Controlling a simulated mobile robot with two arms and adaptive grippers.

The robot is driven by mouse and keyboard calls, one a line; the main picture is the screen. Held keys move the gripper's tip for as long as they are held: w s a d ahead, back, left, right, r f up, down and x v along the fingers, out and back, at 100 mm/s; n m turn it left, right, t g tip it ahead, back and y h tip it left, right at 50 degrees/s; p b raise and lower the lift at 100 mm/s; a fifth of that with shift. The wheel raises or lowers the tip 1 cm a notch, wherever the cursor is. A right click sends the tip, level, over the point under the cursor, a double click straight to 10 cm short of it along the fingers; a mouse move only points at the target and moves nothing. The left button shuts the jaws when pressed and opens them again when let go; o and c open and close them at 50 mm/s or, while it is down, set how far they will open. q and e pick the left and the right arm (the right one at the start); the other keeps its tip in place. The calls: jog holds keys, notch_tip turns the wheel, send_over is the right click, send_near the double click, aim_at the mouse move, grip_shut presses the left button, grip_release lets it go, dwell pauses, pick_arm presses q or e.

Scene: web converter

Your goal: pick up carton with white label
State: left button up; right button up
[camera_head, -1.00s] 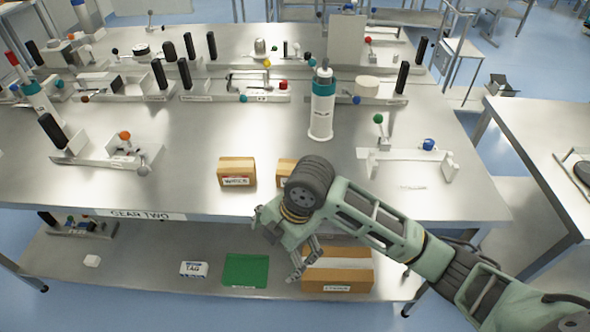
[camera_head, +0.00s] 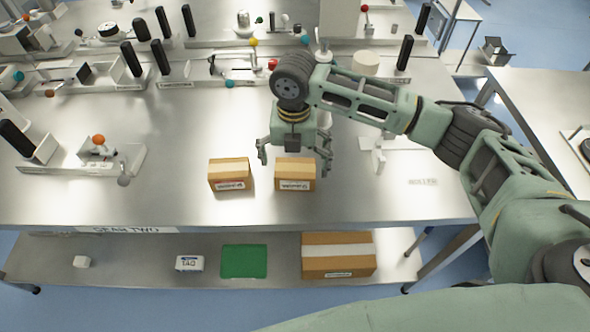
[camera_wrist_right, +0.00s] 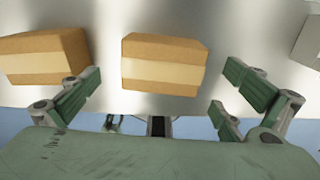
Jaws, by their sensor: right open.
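Two small brown cartons stand side by side near the front edge of the upper table. The left carton (camera_head: 230,172) and the right carton (camera_head: 295,172) each show a pale label on the front; the print is too small to read surely. My right gripper (camera_head: 295,156) is open above the right carton, its fingers spread to either side of it. In the right wrist view the right carton (camera_wrist_right: 162,65) sits between the open fingers, and the left carton (camera_wrist_right: 42,60) lies just outside the left fingers. My left gripper is not in view.
The lower shelf holds a larger carton (camera_head: 338,263), a green item (camera_head: 244,261), a small TAQ-marked box (camera_head: 189,263) and a white block (camera_head: 82,262). Fixtures with knobs stand behind and left.

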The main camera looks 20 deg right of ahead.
aim_at(295, 168)
jog(key=f, duration=0.2)
jog(key=f+p, duration=0.1)
jog(key=f, duration=0.1)
jog(key=shift+d, duration=0.2)
jog(key=shift+f, duration=0.25)
jog(key=shift+c, duration=0.3)
jog(key=c, duration=1.2)
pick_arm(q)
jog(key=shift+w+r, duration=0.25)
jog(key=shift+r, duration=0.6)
pick_arm(e)
jog(key=shift+c, duration=0.2)
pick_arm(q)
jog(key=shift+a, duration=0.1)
